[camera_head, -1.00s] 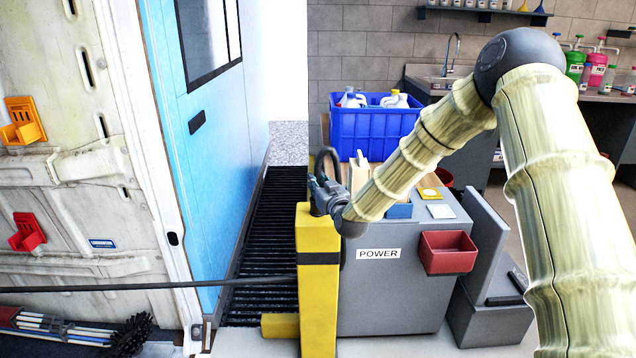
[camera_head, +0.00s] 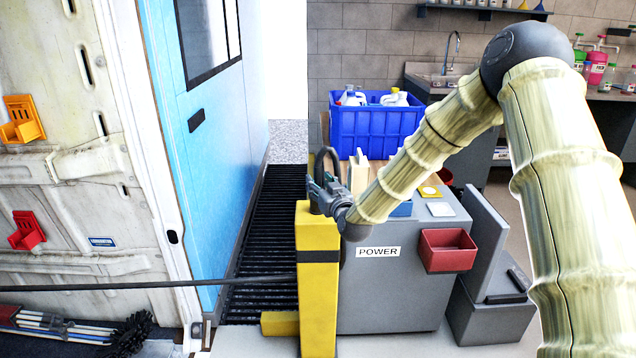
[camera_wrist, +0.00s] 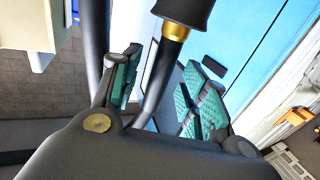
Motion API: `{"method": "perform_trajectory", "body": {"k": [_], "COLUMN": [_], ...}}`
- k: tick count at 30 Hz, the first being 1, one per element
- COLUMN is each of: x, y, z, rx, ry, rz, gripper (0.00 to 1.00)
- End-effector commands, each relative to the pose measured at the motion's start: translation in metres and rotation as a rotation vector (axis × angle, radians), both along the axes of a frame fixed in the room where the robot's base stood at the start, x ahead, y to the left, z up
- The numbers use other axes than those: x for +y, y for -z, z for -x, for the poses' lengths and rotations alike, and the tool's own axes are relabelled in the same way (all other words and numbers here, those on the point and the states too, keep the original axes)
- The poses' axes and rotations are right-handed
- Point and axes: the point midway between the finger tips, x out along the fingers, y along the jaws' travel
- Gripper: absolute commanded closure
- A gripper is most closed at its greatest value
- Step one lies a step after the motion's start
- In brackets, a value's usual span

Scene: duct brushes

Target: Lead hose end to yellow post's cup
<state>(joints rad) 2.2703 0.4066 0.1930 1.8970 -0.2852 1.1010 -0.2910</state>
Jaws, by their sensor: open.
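The yellow post (camera_head: 318,275) with a dark band stands upright in the head view. My gripper (camera_head: 322,192) is at its top, with the black hose (camera_head: 327,158) curving up in a loop there. In the wrist view my gripper (camera_wrist: 160,88) is open, its teal-padded fingers apart, with the hose (camera_wrist: 152,95) running between them. The hose end (camera_wrist: 183,14) is a dark flared piece with a brass collar, beyond the fingers at the top. I cannot tell whether the hose touches a finger. The post's cup is not distinguishable behind the gripper.
A grey POWER cabinet (camera_head: 390,295) with a red bin (camera_head: 447,250) stands right of the post. A blue crate (camera_head: 374,130) with bottles is behind. A blue door (camera_head: 205,150) is left. A dark line (camera_head: 130,286) crosses in front at lower left.

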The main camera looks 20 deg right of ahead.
Motion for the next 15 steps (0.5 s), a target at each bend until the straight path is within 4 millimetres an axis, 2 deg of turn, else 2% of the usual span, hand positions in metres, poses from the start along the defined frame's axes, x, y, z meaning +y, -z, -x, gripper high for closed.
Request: {"method": "perform_trajectory", "body": {"k": [9, 15], "x": [-0.005, -0.008], "y": [0.0, 0.0], "z": [0.059, 0.086], "rx": [0.001, 0.0], "ry": [-0.001, -0.001], "rz": [-0.002, -0.002], "gripper": [0.56, 0.56]}}
